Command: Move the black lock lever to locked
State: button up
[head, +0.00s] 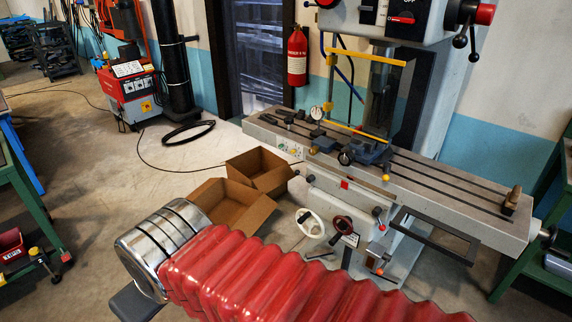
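A grey milling machine stands at the centre right, with a long slotted table (455,195). Several levers and handles show on it, and I cannot tell which is the black lock lever or how it is set. A black multi-arm handle (461,41) is on the upper head at the right. A small lever with a red knob (377,211) and a short dark handle (319,255) are below the table. A red ribbed sleeve with a chrome end, seemingly my arm, crosses the foreground.
Two open cardboard boxes (232,207) stand on the floor left of the machine. A white handwheel (310,223) and a black frame (437,232) stick out at its front. Green benches (28,195) flank the sides. The floor at the left middle is mostly clear, with a cable across it.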

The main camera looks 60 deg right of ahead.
aim_at(311, 178)
jog(key=z, duration=0.2)
jog(key=i, duration=0.7)
jog(key=z, duration=0.6)
jog(key=i, duration=0.6)
jog(key=z, duration=0.25)
